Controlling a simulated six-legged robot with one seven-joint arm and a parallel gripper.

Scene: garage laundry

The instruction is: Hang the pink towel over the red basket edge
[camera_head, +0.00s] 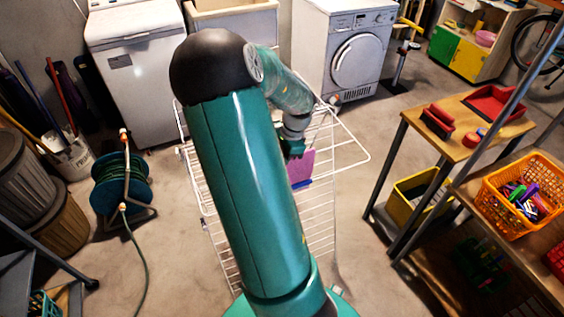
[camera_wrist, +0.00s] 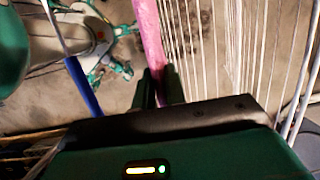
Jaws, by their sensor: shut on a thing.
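The pink towel (camera_head: 301,168) is by the white wire drying rack (camera_head: 346,136), below my gripper (camera_head: 295,150) in the head view. In the wrist view the pink towel (camera_wrist: 149,38) is a narrow strip between the fingers of my gripper (camera_wrist: 158,85), which is shut on it. Whether the towel touches the rack I cannot tell. A red open container (camera_head: 497,103) sits on the wooden table at the right. Another red container (camera_head: 555,258) is cut off at the right edge. Which one is the red basket is unclear.
A blue item (camera_head: 301,184) is on the rack, just under the towel. An orange basket (camera_head: 515,200) with clothespins stands on the right shelf.

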